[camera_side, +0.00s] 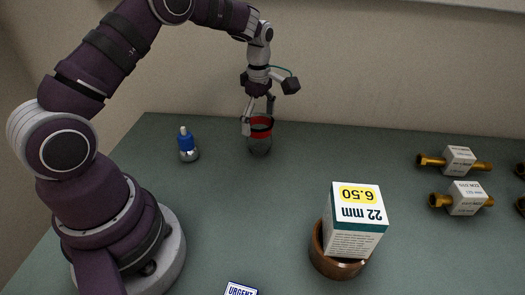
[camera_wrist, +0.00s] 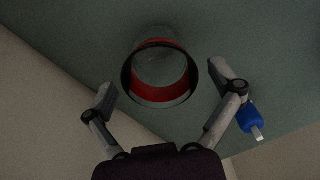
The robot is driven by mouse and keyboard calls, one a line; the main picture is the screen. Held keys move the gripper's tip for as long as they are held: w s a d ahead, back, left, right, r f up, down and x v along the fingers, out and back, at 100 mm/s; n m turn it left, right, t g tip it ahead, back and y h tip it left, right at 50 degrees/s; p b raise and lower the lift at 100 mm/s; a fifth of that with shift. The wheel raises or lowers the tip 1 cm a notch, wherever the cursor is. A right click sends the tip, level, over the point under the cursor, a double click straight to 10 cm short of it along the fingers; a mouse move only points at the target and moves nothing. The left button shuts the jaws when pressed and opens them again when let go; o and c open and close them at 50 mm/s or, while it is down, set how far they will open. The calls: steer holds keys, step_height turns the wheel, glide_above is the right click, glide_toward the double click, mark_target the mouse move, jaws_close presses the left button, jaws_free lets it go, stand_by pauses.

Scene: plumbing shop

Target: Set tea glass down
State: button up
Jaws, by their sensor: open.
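The tea glass (camera_side: 259,147) stands upright on the grey-green table at the back, clear with a red band and a dark rim. In the wrist view the glass (camera_wrist: 160,92) lies ahead of the fingertips, between their lines. My gripper (camera_side: 259,122) is open at the glass's upper part in the side view. In the wrist view my gripper (camera_wrist: 168,88) has its fingers spread wide, one on each side, with gaps between them and the glass. Whether a finger touches the rim is unclear in the side view.
A blue-topped bottle (camera_side: 187,146) stands left of the glass. A wooden bowl (camera_side: 332,262) holds a white box (camera_side: 354,220) at the front. Brass fittings with white labels (camera_side: 459,160) lie on the right. An "URGENT" card (camera_side: 241,289) is at the front edge. The table's middle is clear.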

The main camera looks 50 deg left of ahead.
steer(key=s+d+r+m+t, duration=0.1)
steer(key=s+d+r+m, duration=0.15)
steer(key=r+m, duration=0.4)
steer(key=s+d+r+m+t, duration=0.2)
steer(key=s+r+m, duration=0.1)
steer(key=r, duration=0.7)
steer(key=s+d+f+m+t, duration=0.2)
steer(key=s+d+m, duration=0.2)
steer(key=s+m, duration=0.6)
steer(key=shift+s+m+t, duration=0.25)
steer(key=shift+m+t, duration=0.05)
steer(key=shift+m, duration=0.95)
